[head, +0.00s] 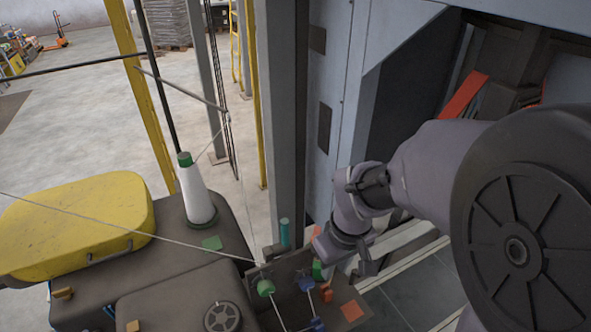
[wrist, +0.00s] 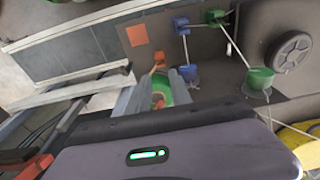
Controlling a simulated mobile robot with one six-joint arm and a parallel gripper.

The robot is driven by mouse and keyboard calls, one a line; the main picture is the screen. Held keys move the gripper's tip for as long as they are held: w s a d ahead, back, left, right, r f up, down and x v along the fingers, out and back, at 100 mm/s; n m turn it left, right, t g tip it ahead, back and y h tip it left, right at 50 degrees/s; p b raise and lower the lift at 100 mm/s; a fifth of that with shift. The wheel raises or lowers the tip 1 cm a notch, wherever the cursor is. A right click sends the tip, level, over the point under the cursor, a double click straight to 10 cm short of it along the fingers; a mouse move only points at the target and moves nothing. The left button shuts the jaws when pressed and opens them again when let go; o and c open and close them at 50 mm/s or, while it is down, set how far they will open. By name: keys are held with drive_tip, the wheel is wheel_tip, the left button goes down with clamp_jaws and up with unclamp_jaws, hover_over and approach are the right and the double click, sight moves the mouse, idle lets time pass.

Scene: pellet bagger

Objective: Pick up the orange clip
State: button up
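The orange clip (head: 326,293) is a small piece on the dark machine top, left of a flat orange square (head: 352,311). In the wrist view the orange clip (wrist: 160,58) shows just beyond my fingertips, its lower part partly hidden. My gripper (wrist: 160,82) is open, its two grey fingers apart. A green round part (wrist: 163,95) shows between the fingers; I cannot tell whether they touch it. In the head view my gripper (head: 328,262) points down just above the clip.
Blue clips (wrist: 181,24) and green clips (wrist: 260,78) joined by white cords stand close by. A handwheel (head: 222,317), a white thread cone (head: 195,190) and a yellow case (head: 85,220) are to the left. A teal cylinder (head: 284,232) stands behind.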

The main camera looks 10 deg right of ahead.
sight(327, 289)
drive_tip(key=f, duration=0.5)
drive_tip(key=w+f+b, duration=0.1)
drive_tip(key=f, duration=0.1)
drive_tip(key=shift+a+f, duration=0.15)
drive_tip(key=shift+f, duration=0.2)
wheel_tip(327, 289, down, 4)
drive_tip(key=shift+w+a+f+b, duration=0.15)
drive_tip(key=shift+f+b, duration=0.1)
drive_tip(key=shift+b, duration=0.15)
drive_tip(key=shift+w+f, duration=0.15)
drive_tip(key=shift+f, duration=0.15)
drive_tip(key=shift+r, duration=0.1)
drive_tip(key=shift+c, duration=1)
clamp_jaws()
